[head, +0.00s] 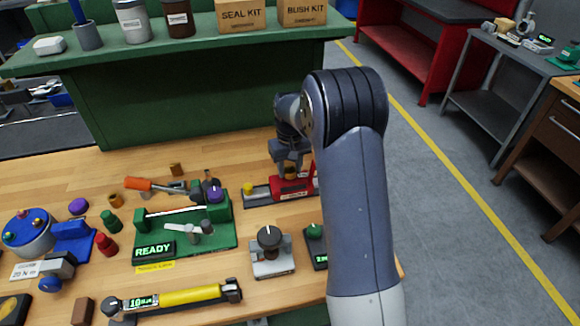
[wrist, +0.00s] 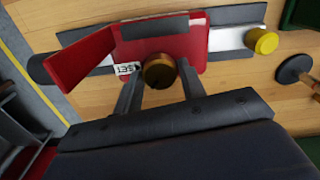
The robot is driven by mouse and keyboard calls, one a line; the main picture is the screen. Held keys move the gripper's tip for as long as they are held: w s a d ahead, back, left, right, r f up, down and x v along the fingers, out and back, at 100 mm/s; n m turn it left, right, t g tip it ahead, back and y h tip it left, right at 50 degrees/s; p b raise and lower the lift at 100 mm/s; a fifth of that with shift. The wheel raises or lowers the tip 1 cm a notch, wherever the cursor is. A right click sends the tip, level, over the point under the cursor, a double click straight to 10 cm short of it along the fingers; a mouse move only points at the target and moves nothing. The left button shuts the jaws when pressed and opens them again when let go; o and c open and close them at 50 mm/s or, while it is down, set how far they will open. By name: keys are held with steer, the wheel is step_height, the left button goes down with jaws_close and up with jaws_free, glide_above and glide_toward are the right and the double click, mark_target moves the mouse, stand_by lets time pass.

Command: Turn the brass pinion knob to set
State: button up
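The brass pinion knob (wrist: 159,71) sits on a red housing (wrist: 204,45) in the wrist view. A white label (wrist: 127,69) reading SET lies just left of the knob. My gripper (wrist: 159,76) is open, with one dark finger on each side of the knob and narrow gaps showing. Whether either finger touches it is hard to tell. In the head view my gripper (head: 290,166) is over the red actuator (head: 301,186), and the knob is mostly hidden there. A grey rail (wrist: 233,40) with a yellow end button (wrist: 262,41) runs through the housing.
A green fixture (head: 222,237) with a READY display stands left of the actuator. A grey block with a black knob (head: 270,238) and a dark box with a green knob (head: 315,233) stand in front. A green shelf (head: 190,55) is behind.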

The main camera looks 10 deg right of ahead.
steer(key=c, duration=0.5)
steer(key=shift+c, duration=0.2)
steer(key=shift+m, duration=0.4)
steer(key=m, duration=0.3)
steer(key=shift+m+b, duration=0.3)
steer(key=shift+b, duration=0.1)
steer(key=m, duration=0.4)
steer(key=shift+m, duration=0.4)
steer(key=shift+b, duration=0.3)
steer(key=o, duration=1)
